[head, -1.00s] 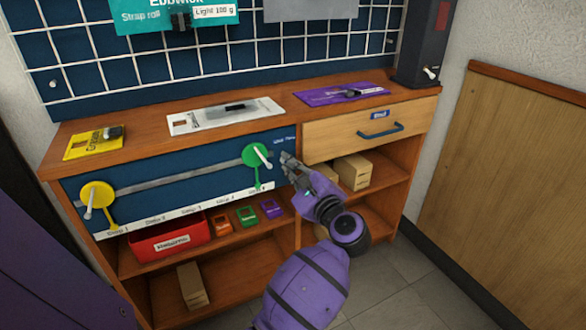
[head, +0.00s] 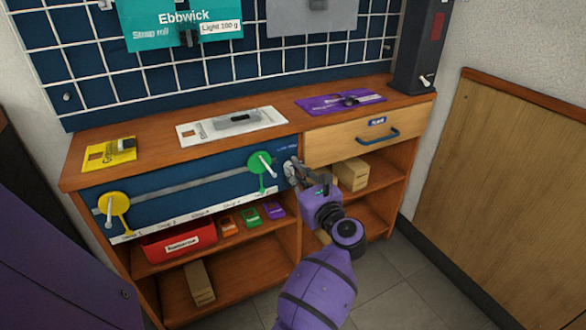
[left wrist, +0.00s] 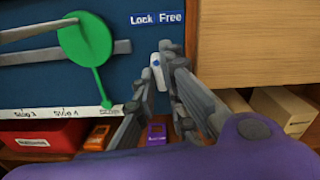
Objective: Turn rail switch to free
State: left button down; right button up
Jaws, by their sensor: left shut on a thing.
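The rail switch (left wrist: 157,72) is a small pale lever with a blue spot on the blue panel, under the "Lock" and "Free" labels (left wrist: 157,19). In the left wrist view its top leans slightly left, towards "Lock". My left gripper (head: 291,172) is at the right end of the panel (head: 185,207). In the left wrist view its grey fingers (left wrist: 156,82) are shut on the switch, one on each side. In the head view the fingers hide the switch. My right gripper is not in view.
A green disc marker (head: 259,163) sits on the rail just left of my gripper, and a yellow one (head: 112,204) at the left end. A drawer (head: 340,145) is at the right. Below are a red bin (head: 178,243) and cardboard boxes (head: 351,173).

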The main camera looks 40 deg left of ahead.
pick_arm(q)
jog(key=m+p, duration=0.4)
jog(key=m, duration=0.2)
jog(key=shift+r, duration=0.1)
jog(key=shift+m+p, duration=1.15)
jog(key=shift+m, duration=1.05)
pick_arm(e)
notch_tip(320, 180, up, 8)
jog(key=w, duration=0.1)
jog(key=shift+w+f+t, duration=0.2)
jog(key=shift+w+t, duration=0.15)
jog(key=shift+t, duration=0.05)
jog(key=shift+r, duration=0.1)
pick_arm(q)
jog(key=shift+m, duration=0.3)
jog(key=c, duration=2.1)
grip_release()
jog(key=shift+d, duration=0.1)
jog(key=v, duration=1.2)
